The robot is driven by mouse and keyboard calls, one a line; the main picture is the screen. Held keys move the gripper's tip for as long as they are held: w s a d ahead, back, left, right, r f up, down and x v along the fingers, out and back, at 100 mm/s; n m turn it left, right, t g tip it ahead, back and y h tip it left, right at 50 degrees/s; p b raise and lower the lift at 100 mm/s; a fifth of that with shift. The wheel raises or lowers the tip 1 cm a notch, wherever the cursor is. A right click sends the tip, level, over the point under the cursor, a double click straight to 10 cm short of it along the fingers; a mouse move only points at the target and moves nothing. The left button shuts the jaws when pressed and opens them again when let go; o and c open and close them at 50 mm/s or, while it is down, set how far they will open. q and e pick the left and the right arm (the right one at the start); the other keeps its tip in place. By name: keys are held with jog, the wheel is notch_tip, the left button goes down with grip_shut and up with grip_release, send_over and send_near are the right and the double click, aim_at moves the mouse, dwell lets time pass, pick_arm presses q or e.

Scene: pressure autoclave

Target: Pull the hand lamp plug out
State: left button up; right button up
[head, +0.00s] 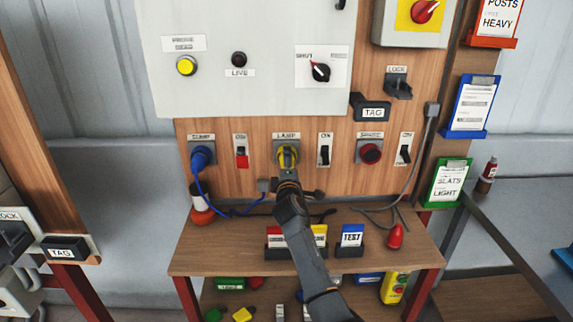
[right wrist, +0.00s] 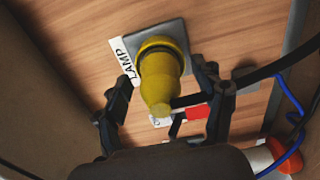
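The yellow hand lamp plug (head: 287,155) sits in the socket under the LAMP label on the wooden panel. In the right wrist view the plug (right wrist: 160,80) points toward me from its grey socket plate (right wrist: 172,32). My right gripper (head: 288,187) is directly in front of it. In the right wrist view the fingers of my right gripper (right wrist: 163,100) are spread on either side of the plug, with gaps showing between fingers and plug. The head view hides the plug's lower end behind the gripper. My left gripper is not in view.
A blue plug (head: 202,156) is left of the lamp socket, with a red switch (head: 242,158) between them. A black switch (head: 324,155) and a dark red-centred socket (head: 370,153) are to the right. Card holders (head: 350,240) stand on the shelf below. A blue cable (head: 235,210) hangs nearby.

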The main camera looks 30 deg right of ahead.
jog(key=c, duration=0.7)
jog(key=shift+s+r, duration=0.1)
jog(key=shift+r, duration=0.1)
grip_shut()
jog(key=shift+a+f, duration=0.1)
jog(key=shift+f, duration=0.15)
jog(key=shift+s, duration=0.1)
jog(key=shift+p+v, duration=0.9)
jog(key=shift+v, duration=0.45)
jog(key=shift+p+v, duration=0.6)
jog(key=shift+v, duration=1.1)
